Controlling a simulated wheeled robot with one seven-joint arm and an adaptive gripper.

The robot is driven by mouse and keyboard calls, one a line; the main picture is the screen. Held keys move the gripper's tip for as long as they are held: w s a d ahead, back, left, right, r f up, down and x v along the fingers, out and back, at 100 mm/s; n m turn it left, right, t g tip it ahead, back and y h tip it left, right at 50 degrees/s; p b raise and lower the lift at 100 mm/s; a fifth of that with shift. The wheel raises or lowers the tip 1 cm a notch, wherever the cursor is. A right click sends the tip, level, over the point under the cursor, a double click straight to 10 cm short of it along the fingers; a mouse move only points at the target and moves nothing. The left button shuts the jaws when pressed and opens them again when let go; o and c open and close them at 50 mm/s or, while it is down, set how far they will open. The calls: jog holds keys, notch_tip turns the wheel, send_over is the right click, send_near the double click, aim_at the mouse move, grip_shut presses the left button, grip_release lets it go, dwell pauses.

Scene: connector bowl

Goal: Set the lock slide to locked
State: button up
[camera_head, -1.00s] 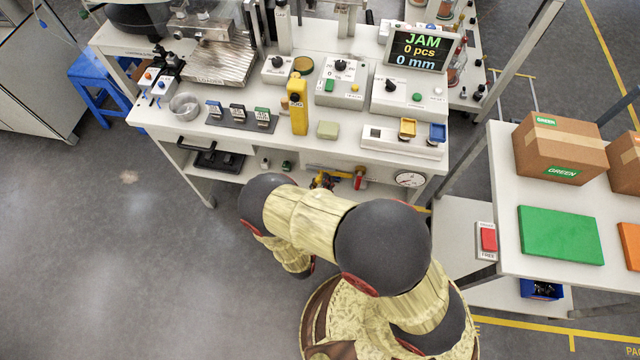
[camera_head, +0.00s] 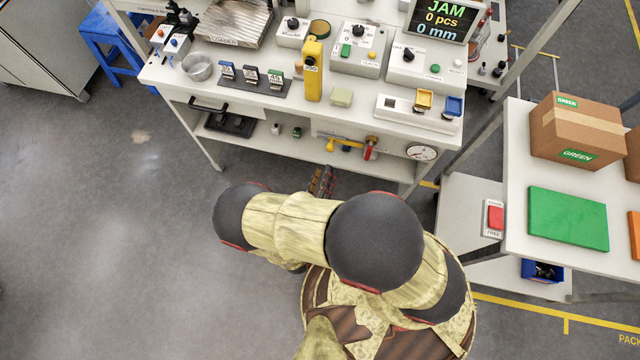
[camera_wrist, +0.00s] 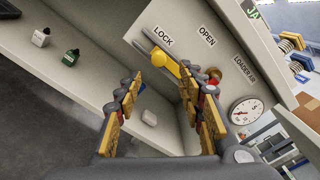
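The lock slide shows in the wrist view as a grey bar with a yellow knob (camera_wrist: 167,66), on the pale panel below the LOCK and OPEN labels. The knob lies closer to LOCK in the picture, but I cannot tell the slide's exact setting. In the head view a yellow part (camera_head: 347,147) shows under the bench. My gripper (camera_wrist: 160,82) is open, with yellow-padded fingers spread on either side and nothing seen between them. The knob appears just beyond the fingertips; contact is not visible. In the head view my gripper (camera_head: 322,182) is small, partly behind my arm.
A red-handled valve (camera_wrist: 211,88) and a round gauge (camera_wrist: 246,111) sit right of the slide. The bench top (camera_head: 290,112) overhangs the panel. Floor to the left is clear.

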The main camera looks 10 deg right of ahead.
jog(key=shift+v, duration=1.6)
